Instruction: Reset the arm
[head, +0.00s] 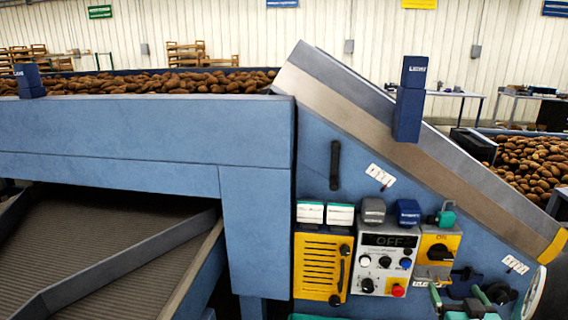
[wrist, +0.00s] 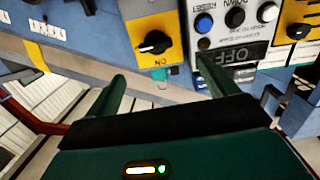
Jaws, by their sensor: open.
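My gripper (head: 458,292) is at the lower right of the head view, in front of the machine's blue side and below the yellow rotary switch box (head: 453,241). In the wrist view my gripper (wrist: 160,72) has its two green fingers spread wide, with nothing between them. The wrist picture is upside down. One finger overlaps the edge of the control panel (wrist: 222,45); I cannot tell whether it touches. The rotary switch (wrist: 153,43), marked ON, shows between the fingers. The panel (head: 376,250) has an OFF display, a blue button (head: 406,263) and a red button (head: 398,291).
A yellow slotted panel (head: 318,267) with a black handle is left of the controls. White and dark flip covers (head: 341,214) line the top. A sloping conveyor side (head: 420,140) rises behind. Potatoes (head: 530,160) lie at the right. A round white-rimmed part (head: 533,293) is near my gripper.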

